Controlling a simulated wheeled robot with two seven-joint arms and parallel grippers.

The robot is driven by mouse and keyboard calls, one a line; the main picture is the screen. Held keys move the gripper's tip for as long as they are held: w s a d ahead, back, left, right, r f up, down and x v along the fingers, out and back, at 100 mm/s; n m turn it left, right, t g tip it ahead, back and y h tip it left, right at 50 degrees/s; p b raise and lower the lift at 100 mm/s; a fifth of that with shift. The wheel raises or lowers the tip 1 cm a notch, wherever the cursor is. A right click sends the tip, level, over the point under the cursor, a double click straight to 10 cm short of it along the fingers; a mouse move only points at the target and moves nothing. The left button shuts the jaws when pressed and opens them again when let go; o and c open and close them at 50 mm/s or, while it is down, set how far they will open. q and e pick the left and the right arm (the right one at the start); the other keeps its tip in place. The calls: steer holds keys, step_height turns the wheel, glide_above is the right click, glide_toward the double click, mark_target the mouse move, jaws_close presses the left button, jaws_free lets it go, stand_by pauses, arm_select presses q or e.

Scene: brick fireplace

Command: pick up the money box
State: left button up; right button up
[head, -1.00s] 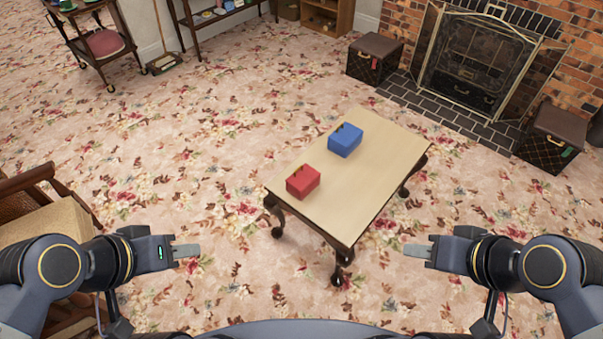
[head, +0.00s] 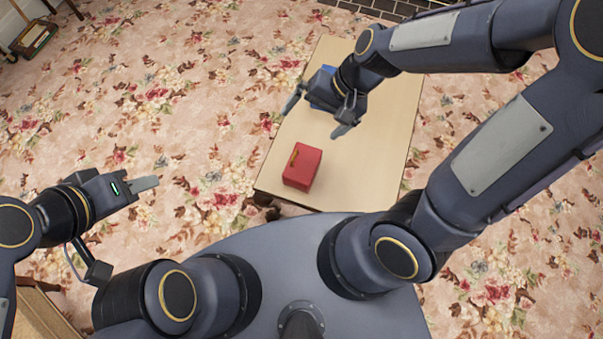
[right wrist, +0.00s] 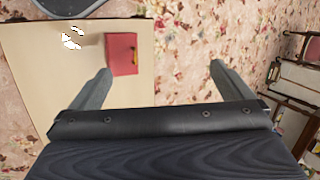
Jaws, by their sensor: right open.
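Two small boxes sit on the table, and I cannot tell by look which is the money box. The red box (head: 302,167), with a dark yellowish detail on one side, stands near the table's near end. It also shows in the right wrist view (right wrist: 122,54), ahead of the fingers and left of their middle. The blue box (head: 321,91) is partly hidden behind my right gripper (head: 317,112). That gripper is open and empty above the table, its fingers spread in the right wrist view (right wrist: 160,80). My left gripper (head: 148,183) is over the carpet, away from both boxes.
The pale wooden table (head: 372,150) stands close in front of my base. Flowered carpet (head: 200,90) lies open to its left. In the right wrist view, a dark wooden cart (right wrist: 298,85) stands at the right edge. A dark brick hearth edge (head: 385,8) is at the top.

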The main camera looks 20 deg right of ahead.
step_height(320, 180, down, 14)
steer(key=w+a+r+m+g+h+b, duration=0.1)
steer(key=w+a+h+b, duration=0.1)
steer(key=b, duration=0.2)
steer(key=m+h+b, duration=0.1)
steer(key=h+b, duration=0.3)
steer(key=b, duration=0.1)
glide_above(303, 163)
step_height(303, 163, down, 13)
steer(key=shift+d, duration=0.1)
step_height(303, 163, down, 8)
steer(key=shift+w+r+b, duration=0.1)
steer(key=shift+r+b, duration=0.1)
steer(key=shift+b, duration=0.75)
arm_select(q)
step_height(303, 163, down, 13)
steer(key=shift+r, duration=0.15)
arm_select(e)
steer(key=shift+r, duration=0.1)
steer(key=c, duration=1.1)
